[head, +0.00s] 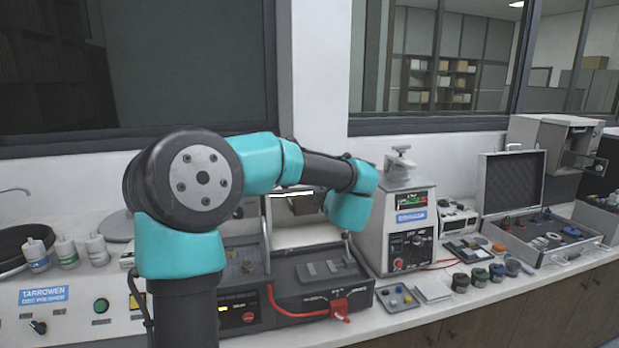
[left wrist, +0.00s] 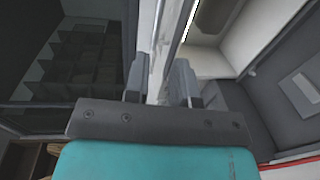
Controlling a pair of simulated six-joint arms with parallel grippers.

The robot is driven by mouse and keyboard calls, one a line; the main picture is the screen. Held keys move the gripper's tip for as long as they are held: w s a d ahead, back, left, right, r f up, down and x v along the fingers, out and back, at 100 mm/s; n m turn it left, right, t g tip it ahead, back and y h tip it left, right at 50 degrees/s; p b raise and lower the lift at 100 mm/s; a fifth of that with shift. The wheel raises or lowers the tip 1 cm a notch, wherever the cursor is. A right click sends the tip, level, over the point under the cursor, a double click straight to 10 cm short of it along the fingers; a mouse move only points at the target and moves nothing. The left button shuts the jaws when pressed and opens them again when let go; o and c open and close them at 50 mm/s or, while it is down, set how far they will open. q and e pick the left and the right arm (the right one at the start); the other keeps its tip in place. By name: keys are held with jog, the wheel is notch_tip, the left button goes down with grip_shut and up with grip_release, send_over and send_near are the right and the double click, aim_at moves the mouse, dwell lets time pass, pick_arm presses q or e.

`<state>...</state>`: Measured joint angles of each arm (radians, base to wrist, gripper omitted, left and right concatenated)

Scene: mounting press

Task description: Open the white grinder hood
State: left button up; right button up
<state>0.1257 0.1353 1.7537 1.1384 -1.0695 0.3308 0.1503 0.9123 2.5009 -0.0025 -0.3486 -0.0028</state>
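The grinder (head: 318,277) is a dark bench machine with a red hose at its front, in the middle of the head view. Its white hood (head: 300,236) shows as a pale panel above the dark deck, partly hidden by my left arm. My left gripper is hidden behind my wrist in the head view. In the left wrist view my left gripper (left wrist: 160,84) has its fingers close on both sides of a pale upright bar (left wrist: 162,50), which looks like part of the hood; the fingers appear to touch it. My right gripper is not in view.
A white-and-grey press machine (head: 405,225) stands close to the right of the grinder. Small jars (head: 479,277), a tray (head: 397,297) and an open case (head: 540,235) crowd the counter's right side. Bottles (head: 66,254) and a control panel stand at left.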

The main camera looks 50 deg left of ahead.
pick_arm(q)
jog(key=x, duration=1.6)
jog(key=shift+w+a, duration=0.15)
grip_shut()
